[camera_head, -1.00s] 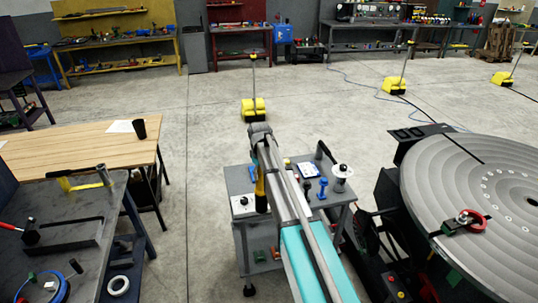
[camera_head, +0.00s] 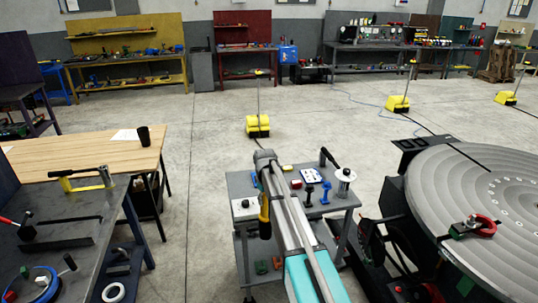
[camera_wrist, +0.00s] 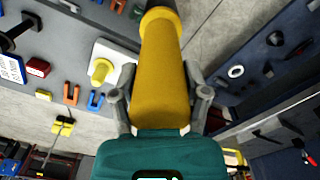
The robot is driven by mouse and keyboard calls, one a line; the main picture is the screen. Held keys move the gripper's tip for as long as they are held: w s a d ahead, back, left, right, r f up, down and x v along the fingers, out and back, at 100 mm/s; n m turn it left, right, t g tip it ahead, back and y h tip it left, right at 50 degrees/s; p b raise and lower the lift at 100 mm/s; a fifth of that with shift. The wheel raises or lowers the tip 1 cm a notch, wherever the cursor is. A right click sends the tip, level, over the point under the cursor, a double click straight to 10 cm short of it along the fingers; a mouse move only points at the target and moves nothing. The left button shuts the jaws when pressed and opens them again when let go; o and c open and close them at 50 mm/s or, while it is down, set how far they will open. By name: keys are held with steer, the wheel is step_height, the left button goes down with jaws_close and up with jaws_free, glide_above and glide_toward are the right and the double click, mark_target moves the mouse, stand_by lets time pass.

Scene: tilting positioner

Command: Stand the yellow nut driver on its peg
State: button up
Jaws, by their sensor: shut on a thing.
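The yellow nut driver (camera_wrist: 165,75) is between the two grey fingers of my gripper (camera_wrist: 162,100) in the wrist view, which is shut on its yellow handle. Its dark end is cut off at the top edge. In the head view the nut driver (camera_head: 264,212) hangs upright at the left side of my arm, over the grey cart. A white square base (camera_wrist: 112,53) with a short yellow peg (camera_wrist: 101,70) lies left of the driver in the wrist view, apart from it. In the head view the white base (camera_head: 243,208) is on the cart's left part.
The grey cart (camera_head: 240,184) also holds a blue tool (camera_head: 325,193), a white-topped spool (camera_head: 344,176) and a red block (camera_head: 296,184). A large round positioner table (camera_head: 440,200) stands close on the right. A dark workbench (camera_head: 95,205) stands left, with open floor between.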

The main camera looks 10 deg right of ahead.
mark_target(266, 217)
step_height(266, 217, down, 10)
steer(key=b, duration=0.8)
steer(key=shift+s+b, duration=0.1)
steer(key=shift+b, duration=0.3)
steer(key=shift+s, duration=0.15)
